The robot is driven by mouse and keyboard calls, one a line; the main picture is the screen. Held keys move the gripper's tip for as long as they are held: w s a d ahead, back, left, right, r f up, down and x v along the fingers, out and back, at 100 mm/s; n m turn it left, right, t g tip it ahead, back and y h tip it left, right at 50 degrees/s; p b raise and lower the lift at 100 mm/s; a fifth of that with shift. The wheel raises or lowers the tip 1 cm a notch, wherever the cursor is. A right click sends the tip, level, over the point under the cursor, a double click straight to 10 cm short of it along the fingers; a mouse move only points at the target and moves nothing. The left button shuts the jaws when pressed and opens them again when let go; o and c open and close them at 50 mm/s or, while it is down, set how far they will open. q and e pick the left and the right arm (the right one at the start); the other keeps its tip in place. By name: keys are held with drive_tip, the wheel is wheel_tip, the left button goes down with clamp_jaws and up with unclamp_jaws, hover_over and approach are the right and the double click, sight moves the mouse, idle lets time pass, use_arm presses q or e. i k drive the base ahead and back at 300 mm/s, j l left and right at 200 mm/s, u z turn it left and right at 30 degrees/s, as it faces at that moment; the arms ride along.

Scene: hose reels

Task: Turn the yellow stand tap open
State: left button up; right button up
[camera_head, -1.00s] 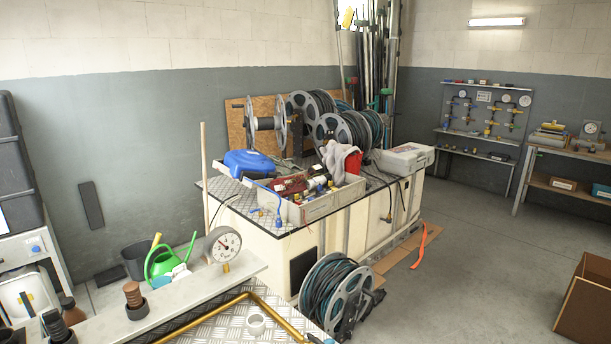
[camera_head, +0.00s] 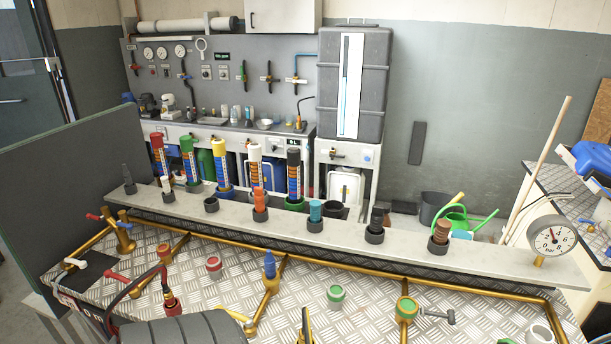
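I cannot tell for sure which thing is the yellow stand tap. A yellow-topped upright column (camera_head: 219,150) with a striped body stands in a row behind the bench ledge, in a blue collar. A slim yellow and dark piece (camera_head: 306,326) rises at the bottom edge, mostly cut off. Neither of my grippers is in view.
The metal bench (camera_head: 340,270) carries a brass pipe with fittings in several colours. A ledge (camera_head: 330,232) with small cups and a pressure gauge (camera_head: 553,236) runs behind it. A dark panel (camera_head: 60,190) closes off the left. A dark grooved object (camera_head: 185,332) is at the bottom.

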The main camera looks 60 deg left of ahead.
sight(248, 321)
drive_tip(key=u, duration=2.4)
